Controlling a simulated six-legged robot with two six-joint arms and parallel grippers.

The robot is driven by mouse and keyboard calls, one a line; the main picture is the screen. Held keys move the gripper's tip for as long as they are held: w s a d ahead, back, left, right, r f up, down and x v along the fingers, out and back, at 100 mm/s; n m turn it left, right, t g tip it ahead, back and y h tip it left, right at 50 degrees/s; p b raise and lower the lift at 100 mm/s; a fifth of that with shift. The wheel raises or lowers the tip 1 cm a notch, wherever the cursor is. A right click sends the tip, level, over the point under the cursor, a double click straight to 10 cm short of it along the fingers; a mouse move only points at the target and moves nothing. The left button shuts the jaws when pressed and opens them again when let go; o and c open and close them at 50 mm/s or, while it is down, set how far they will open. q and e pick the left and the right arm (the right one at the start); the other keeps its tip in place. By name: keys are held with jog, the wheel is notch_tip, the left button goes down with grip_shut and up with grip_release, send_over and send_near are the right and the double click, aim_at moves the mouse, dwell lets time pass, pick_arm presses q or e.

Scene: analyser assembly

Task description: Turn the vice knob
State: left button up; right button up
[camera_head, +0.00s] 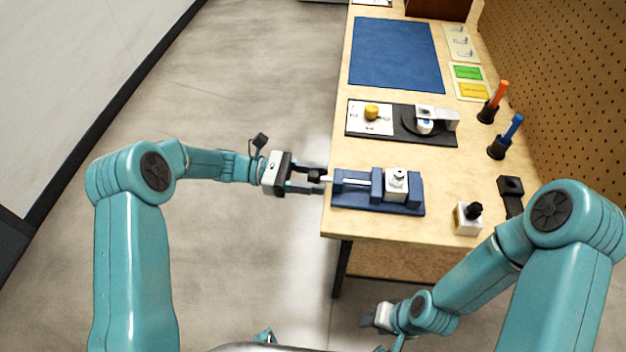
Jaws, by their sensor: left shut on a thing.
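The blue vice (377,204) lies on the left edge of the wooden bench, with a metal screw bar running left to its dark knob (314,175). A whitish block with a round top (396,184) sits in the vice. My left gripper (308,177) reaches in from the left at the bench edge and is shut on the knob; its fingers hide part of the knob. My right gripper (378,317) hangs low in front of the bench, away from the vice, and its fingers are too small to read.
Behind the vice is a dark plate (438,139) with a yellow knob (371,111) and a turntable. Orange and blue handled tools (498,150) stand at the right. A small white block with a black knob (468,218) sits near the front. A pegboard (560,80) bounds the right.

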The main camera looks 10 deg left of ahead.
pick_arm(q)
jog(key=m+b, duration=0.2)
jog(key=shift+f+m, duration=0.15)
jog(key=shift+m, duration=0.25)
jog(key=shift+m+b, duration=0.65)
jog(key=shift+m, duration=0.15)
jog(key=o, duration=1)
jog(key=shift+o, duration=0.2)
